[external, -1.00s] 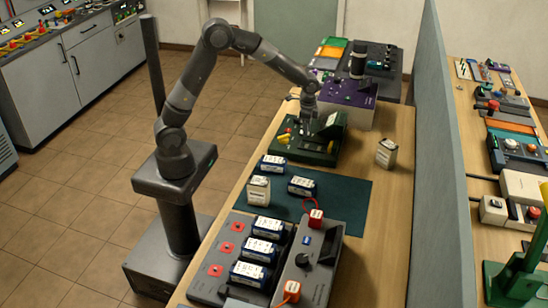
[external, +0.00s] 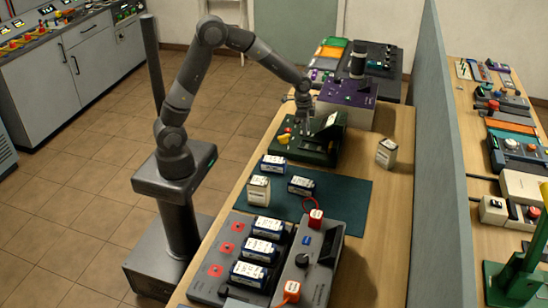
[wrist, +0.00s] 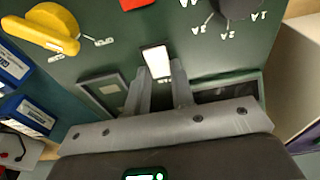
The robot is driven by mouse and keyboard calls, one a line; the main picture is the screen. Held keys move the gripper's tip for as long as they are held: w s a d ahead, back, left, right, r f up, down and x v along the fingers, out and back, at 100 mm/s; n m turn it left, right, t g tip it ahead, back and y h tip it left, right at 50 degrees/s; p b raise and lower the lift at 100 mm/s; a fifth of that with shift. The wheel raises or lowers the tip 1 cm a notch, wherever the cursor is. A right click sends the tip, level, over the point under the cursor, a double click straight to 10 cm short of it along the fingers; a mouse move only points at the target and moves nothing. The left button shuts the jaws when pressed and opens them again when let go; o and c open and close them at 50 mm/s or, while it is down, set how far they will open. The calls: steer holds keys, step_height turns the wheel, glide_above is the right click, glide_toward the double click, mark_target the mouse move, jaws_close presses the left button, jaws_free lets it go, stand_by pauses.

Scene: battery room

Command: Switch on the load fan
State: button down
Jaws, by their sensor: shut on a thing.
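The dark green fan unit (external: 318,157) stands on the wooden table beyond the teal mat, with a tilted panel at its right. In the wrist view its green face (wrist: 110,55) carries a yellow knob (wrist: 52,30), a dark round knob (wrist: 236,6) with markings like 1A and 2A, and part of a red piece (wrist: 137,3). A white switch piece (wrist: 156,61) sits at my fingertips. My gripper (wrist: 160,85) points down at the unit and is shut on this piece. In the external view my gripper (external: 303,122) hides the contact.
Another cream block (external: 387,152) stands right of the unit. A purple box (external: 346,101) is close behind. A grey partition (external: 440,160) borders the table.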

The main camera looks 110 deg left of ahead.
steer(key=c, duration=1.2)
jaws_free()
steer(key=shift+c, duration=0.2)
steer(key=shift+r, duration=0.1)
step_height(320, 180, up, 10)
steer(key=s, duration=0.1)
steer(key=shift+s+r, duration=0.15)
steer(key=shift+r, duration=0.1)
